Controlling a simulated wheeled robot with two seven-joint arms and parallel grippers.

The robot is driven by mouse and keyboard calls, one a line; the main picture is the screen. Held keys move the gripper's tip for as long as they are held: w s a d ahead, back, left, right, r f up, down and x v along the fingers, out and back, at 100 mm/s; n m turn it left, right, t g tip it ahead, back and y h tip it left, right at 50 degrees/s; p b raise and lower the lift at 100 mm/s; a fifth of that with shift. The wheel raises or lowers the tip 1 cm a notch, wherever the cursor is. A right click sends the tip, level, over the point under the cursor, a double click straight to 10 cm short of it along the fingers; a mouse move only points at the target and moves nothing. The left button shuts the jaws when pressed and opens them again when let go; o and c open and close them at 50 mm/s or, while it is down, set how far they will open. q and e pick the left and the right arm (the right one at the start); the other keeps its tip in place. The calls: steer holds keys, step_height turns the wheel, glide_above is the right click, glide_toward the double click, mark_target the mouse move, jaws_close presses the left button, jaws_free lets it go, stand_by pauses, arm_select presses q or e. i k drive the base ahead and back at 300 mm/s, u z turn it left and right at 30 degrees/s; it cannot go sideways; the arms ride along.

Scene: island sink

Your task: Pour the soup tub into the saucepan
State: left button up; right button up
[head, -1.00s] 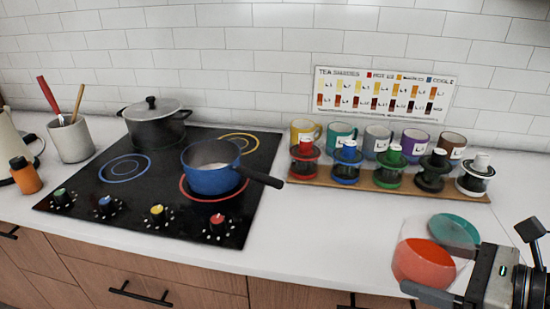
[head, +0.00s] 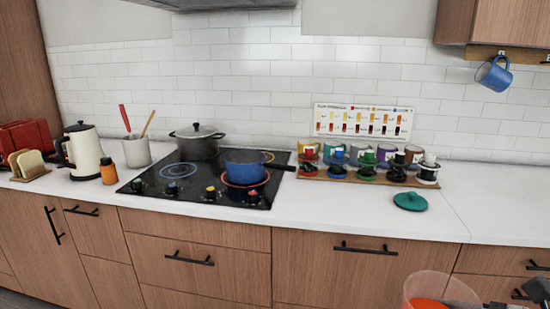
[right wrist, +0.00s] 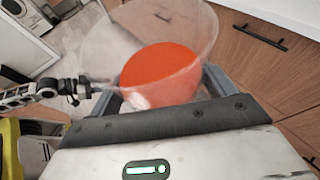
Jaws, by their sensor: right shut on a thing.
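The blue saucepan (head: 245,167) sits on the red-ringed burner of the black cooktop, its dark handle pointing right. The soup tub (head: 436,289) is a clear tub with orange-red soup, at the bottom right of the head view, in front of the counter. It also shows in the right wrist view (right wrist: 165,75), between the fingers. My right gripper (right wrist: 160,95) is shut on the soup tub; in the head view only a part of it shows at the bottom right edge. A teal lid (head: 410,201) lies on the counter. My left gripper is not in view.
A grey lidded pot (head: 197,143) stands behind the saucepan on the cooktop (head: 150,190). A wooden board with several mugs and coloured-lid jars (head: 364,165) stands right of it. A kettle (head: 84,150) and orange bottle (head: 108,171) stand left. Counter between cooktop and teal lid is clear.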

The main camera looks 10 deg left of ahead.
mark_target(243, 167)
steer(key=u, duration=1)
steer(key=i, duration=0.9)
steer(key=z, duration=0.05)
